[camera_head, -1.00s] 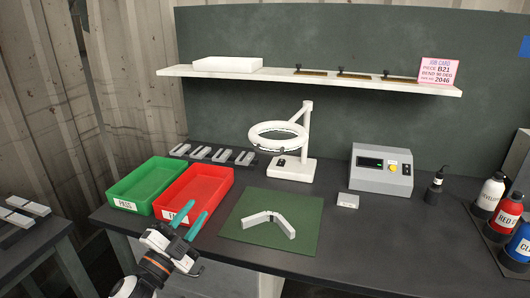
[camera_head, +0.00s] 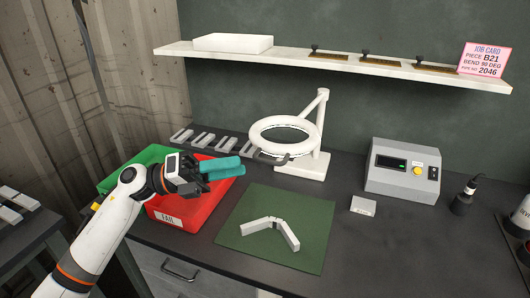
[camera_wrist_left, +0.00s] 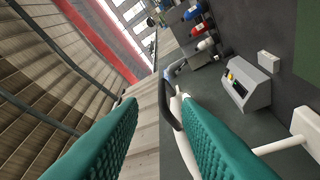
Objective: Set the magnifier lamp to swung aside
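The magnifier lamp (camera_head: 323,110) stands at the back of the bench, with its white ring head (camera_head: 257,132) held out to the left of its post. A dark grey handle (camera_head: 270,159) sticks out from the ring's front left. My left gripper (camera_head: 243,166) is just left of the handle, with its teal fingers pointing right, towards it. In the left wrist view the fingers (camera_wrist_left: 158,100) are apart, and the dark handle (camera_wrist_left: 168,105) and white ring edge show in the gap, beyond the fingertips. I cannot tell any contact. My right gripper is out of view.
The red FAIL tray (camera_head: 171,218) lies under my left arm, partly hiding the green tray (camera_head: 107,185). A green mat (camera_head: 232,229) holds a bent grey pipe piece (camera_head: 288,237). A grey control box (camera_head: 400,177) stands right. A shelf (camera_head: 290,58) runs above the lamp.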

